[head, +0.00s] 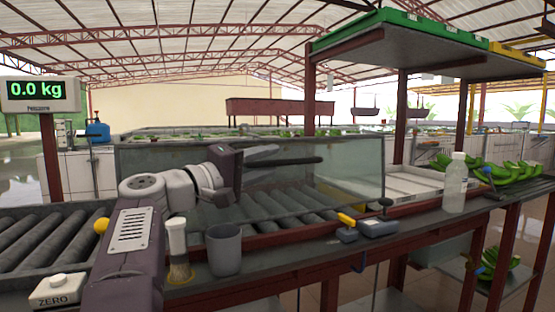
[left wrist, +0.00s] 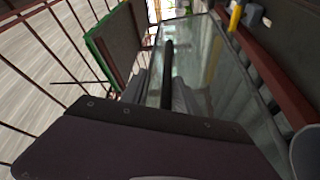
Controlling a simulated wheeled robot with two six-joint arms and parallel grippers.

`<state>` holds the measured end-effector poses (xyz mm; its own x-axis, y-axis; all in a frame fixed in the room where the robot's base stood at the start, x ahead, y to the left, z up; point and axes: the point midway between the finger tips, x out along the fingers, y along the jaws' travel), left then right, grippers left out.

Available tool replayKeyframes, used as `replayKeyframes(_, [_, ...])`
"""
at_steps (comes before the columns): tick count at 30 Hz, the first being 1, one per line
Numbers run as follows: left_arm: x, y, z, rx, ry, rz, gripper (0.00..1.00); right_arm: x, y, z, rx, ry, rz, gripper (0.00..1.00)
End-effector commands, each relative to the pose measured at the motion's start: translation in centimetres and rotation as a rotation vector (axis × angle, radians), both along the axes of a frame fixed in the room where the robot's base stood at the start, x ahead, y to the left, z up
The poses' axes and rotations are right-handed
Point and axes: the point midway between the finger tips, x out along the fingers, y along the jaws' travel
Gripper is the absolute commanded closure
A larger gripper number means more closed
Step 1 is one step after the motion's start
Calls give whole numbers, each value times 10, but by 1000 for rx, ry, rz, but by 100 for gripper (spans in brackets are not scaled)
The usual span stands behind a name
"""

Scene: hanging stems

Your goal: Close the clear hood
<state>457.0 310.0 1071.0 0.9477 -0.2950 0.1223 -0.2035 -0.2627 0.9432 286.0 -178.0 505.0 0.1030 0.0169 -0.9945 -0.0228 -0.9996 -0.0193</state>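The clear hood (head: 350,158) is a box of glassy panels over the roller conveyor, in the middle of the head view. Its panes also show in the left wrist view (left wrist: 201,62). My left gripper (head: 300,160) is in front of the hood's panes, pointing right, with a long dark bar reaching across them. The dark bar also shows in the left wrist view. I cannot tell whether the gripper touches the hood or how far its fingers are apart. The hood's hinge and the state of its lid are not clear. My right gripper is not in view.
A grey cup (head: 224,250) and a brush (head: 178,250) stand on the near ledge below my left arm. Yellow-handled tools (head: 347,228), a clear bottle (head: 455,183) and green bananas (head: 515,171) are to the right. A green-edged shelf (head: 400,38) overhangs the hood's right side.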

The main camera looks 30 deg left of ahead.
Motion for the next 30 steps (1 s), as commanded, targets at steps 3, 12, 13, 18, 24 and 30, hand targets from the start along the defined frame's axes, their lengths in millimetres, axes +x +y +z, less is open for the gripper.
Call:
replayKeyframes(3, [-20,7,-1,1,0,6,64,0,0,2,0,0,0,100])
replayKeyframes(12, [-46,15,-5,1,-1,2,64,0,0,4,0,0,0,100])
replayKeyframes(13, [-46,15,-6,1,-1,2,64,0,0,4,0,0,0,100])
replayKeyframes(18, [-46,15,-6,1,-1,1,64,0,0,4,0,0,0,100])
replayKeyframes(24, [-52,17,-8,0,-1,3,64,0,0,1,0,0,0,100])
replayKeyframes(30, [-68,23,-12,2,-1,4,64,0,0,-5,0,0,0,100])
